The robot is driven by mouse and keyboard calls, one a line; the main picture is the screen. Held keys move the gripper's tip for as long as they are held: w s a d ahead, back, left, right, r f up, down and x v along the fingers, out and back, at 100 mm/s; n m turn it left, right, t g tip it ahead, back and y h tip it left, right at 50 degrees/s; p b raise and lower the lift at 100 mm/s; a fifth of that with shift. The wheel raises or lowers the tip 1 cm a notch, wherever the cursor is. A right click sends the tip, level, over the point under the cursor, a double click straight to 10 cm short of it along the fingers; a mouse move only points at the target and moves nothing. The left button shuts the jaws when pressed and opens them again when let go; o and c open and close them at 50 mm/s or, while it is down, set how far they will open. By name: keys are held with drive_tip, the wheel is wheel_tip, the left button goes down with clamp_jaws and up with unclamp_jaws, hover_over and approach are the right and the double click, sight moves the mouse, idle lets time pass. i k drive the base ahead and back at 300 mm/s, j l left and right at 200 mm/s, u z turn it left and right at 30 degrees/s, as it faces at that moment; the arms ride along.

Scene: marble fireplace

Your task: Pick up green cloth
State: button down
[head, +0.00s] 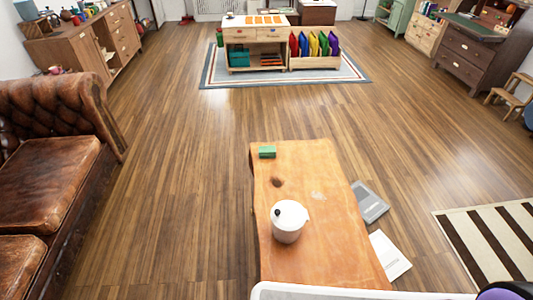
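A small green item (267,152), which looks like the folded green cloth, lies on the far left end of the wooden table (310,180). Nothing covers it, and it lies apart from the other things on the table. My gripper does not show in the head view. A dark and purple part at the bottom right corner may be part of my arm.
A white lidded pot (289,221) stands nearer on the table. A grey flat item (369,203) and a white booklet (390,257) lie right of it. A brown leather sofa (50,180) is at left, a striped rug (490,240) at right. Floor beyond the table is clear.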

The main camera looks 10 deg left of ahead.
sight(265, 152)
drive_tip(key=u, duration=2.75)
drive_tip(key=i+j, duration=0.2)
drive_tip(key=i, duration=0.3)
drive_tip(key=i+j+u, duration=0.1)
drive_tip(key=i, duration=0.4)
drive_tip(key=i+l+z, duration=0.2)
drive_tip(key=z, duration=0.3)
drive_tip(key=i+z, duration=0.8)
drive_tip(key=z, duration=0.15)
drive_tip(key=i+j+z, duration=0.2)
drive_tip(key=z, duration=0.25)
drive_tip(key=i+l+z, duration=0.1)
drive_tip(key=i+z, duration=0.15)
drive_tip(key=i, duration=1.45)
drive_tip(key=i+j+z, duration=0.1)
drive_tip(key=i+z, duration=0.35)
drive_tip(key=i+j+z, duration=0.25)
drive_tip(key=z, duration=1)
drive_tip(key=i+j, duration=0.05)
